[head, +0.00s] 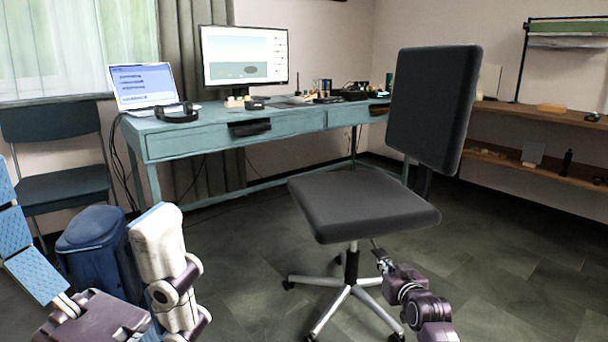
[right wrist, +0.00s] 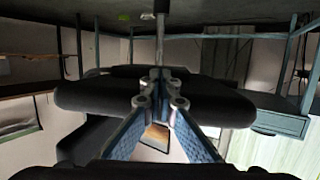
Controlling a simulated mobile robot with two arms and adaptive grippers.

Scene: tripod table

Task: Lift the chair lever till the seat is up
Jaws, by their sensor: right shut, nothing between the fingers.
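The office chair has a dark grey seat (head: 362,203), a tilted-looking backrest (head: 434,107) and a silver star base with a central column (head: 351,266). A small lever (head: 375,243) shows faintly under the seat's right front edge. My right gripper (head: 382,261) is just below it; I cannot tell whether they touch. In the right wrist view, which is upside down, my right gripper (right wrist: 160,88) is shut and empty, with the seat (right wrist: 90,95) behind its fingers; the lever is not clear there. Part of my left gripper (head: 35,270) shows at the lower left, its jaws unclear.
A teal desk (head: 215,141) with a laptop (head: 143,87), monitor (head: 245,56) and headphones (head: 177,114) stands behind. Shelves (head: 540,114) line the right wall. Floor right of the chair is clear.

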